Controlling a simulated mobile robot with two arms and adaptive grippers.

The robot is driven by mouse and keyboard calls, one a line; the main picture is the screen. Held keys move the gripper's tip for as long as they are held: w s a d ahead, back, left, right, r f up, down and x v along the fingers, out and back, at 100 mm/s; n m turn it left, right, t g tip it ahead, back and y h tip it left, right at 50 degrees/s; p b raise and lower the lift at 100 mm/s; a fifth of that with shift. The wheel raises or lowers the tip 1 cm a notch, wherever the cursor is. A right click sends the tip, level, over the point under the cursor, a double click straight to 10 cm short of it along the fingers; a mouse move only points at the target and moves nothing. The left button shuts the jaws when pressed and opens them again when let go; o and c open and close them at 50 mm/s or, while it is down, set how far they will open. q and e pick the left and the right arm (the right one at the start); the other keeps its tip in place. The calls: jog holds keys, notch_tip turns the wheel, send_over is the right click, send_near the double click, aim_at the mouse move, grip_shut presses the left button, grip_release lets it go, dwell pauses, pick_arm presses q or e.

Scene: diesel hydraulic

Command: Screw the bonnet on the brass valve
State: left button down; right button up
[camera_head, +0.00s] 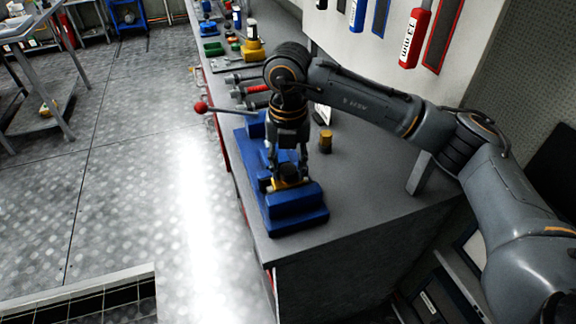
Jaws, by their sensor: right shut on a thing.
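My right gripper (287,176) points down over a blue vise (298,218) near the bench's front corner. It is shut on a small brass piece (290,183) between the vise jaws. I cannot tell whether the fingers hold the bonnet or the valve body, as they hide much of it. A small brass cylinder-like part (326,141) stands upright on the bench, right of the gripper and apart from it. My left gripper is out of view.
The vise handle ends in a red ball (200,107) past the bench's left edge. Tools (256,89) and a yellow-based item (253,52) lie farther back on the grey bench (375,180). Red and blue tools hang on the wall.

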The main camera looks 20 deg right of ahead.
jog(key=m, duration=0.4)
jog(key=shift+m, duration=0.4)
jog(key=o, duration=0.9)
jog(key=n, duration=1.2)
jog(key=shift+n, duration=0.4)
jog(key=n, duration=0.5)
jog(key=shift+n, duration=0.3)
jog(key=n, duration=0.7)
